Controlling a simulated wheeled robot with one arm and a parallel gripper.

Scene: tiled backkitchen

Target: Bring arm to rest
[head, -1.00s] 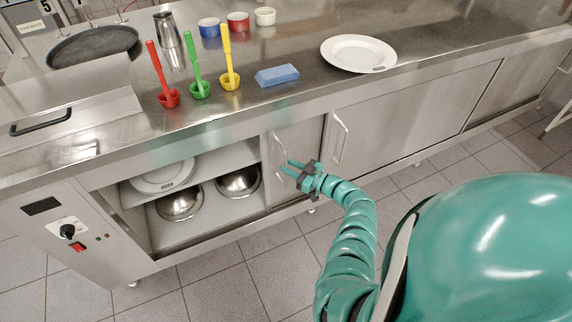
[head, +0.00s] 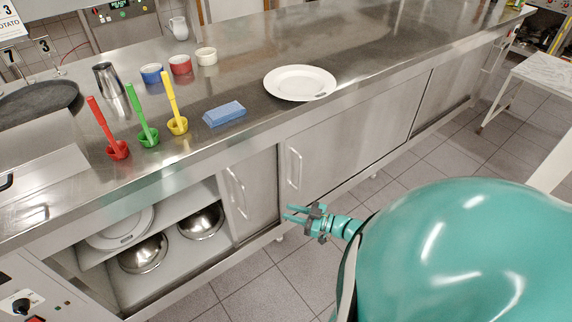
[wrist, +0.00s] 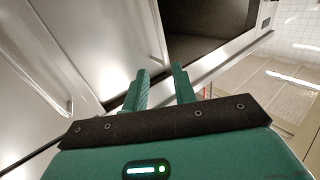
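My gripper (head: 294,215) shows in the head view in front of the counter's sliding doors, close to my green body. Its two green fingers point left, stand apart and hold nothing. In the wrist view my gripper (wrist: 160,84) also shows open and empty, with a cabinet door and a dark opening beyond the fingers. Most of my arm is hidden behind my body in the head view.
The steel counter (head: 330,55) carries a white plate (head: 300,82), a blue sponge (head: 224,113), coloured ladles and small bowls. Below are sliding doors (head: 350,145) and an open shelf with metal bowls (head: 143,254). A table (head: 545,72) stands right. Tiled floor is clear.

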